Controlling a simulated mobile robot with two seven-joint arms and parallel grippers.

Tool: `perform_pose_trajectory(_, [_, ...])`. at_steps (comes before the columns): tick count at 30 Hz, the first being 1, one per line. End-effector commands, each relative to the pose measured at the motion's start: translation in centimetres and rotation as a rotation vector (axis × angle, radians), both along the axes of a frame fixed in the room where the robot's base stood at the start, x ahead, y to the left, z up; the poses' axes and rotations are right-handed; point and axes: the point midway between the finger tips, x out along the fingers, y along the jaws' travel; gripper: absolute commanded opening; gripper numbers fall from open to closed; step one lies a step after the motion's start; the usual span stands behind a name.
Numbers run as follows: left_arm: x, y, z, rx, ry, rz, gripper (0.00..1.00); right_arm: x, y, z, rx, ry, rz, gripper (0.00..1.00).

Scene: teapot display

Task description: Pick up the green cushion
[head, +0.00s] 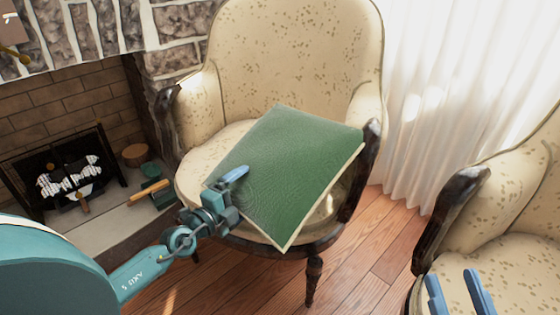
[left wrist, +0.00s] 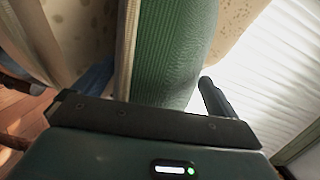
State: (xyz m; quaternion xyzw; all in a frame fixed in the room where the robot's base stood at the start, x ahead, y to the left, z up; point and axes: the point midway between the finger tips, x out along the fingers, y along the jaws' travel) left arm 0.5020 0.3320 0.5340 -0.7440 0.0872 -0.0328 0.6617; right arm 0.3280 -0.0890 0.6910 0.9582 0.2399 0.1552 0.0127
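The green cushion (head: 290,165), square with a pale edge, is tilted in front of the cream armchair (head: 290,45). It covers much of the seat and its near corner sticks out past the seat's front. My left gripper (head: 236,175) is at the cushion's left edge, with one blue finger on its green face and the other hidden. In the left wrist view the cushion (left wrist: 170,50) fills the space between the fingers, which look closed on it. Whether the cushion still touches the seat is hidden. My right gripper (head: 460,292) is open and empty at the bottom right.
A second armchair (head: 510,200) stands at the right, behind my right gripper. A fireplace (head: 70,130) with a stone surround is at the left. White curtains (head: 450,90) hang at the back right. Wooden floor (head: 375,240) shows between the chairs.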

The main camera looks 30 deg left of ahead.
Motion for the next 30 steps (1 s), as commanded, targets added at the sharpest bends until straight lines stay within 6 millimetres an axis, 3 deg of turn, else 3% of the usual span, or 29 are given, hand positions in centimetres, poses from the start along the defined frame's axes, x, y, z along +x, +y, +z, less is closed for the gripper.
perform_pose_trajectory(15, [0.0,0.0,0.2,0.000,-0.005,0.002,0.54,0.0,0.0,0.2,0.001,-0.006,0.000,0.36])
perform_pose_trajectory(23, [0.0,0.0,0.5,0.000,-0.004,0.001,0.54,0.1,0.0,0.5,0.001,-0.007,-0.001,0.36])
perform_pose_trajectory(30, [0.0,0.0,2.8,-0.004,-0.006,0.003,0.53,0.1,-0.1,1.4,-0.014,0.015,-0.011,0.36])
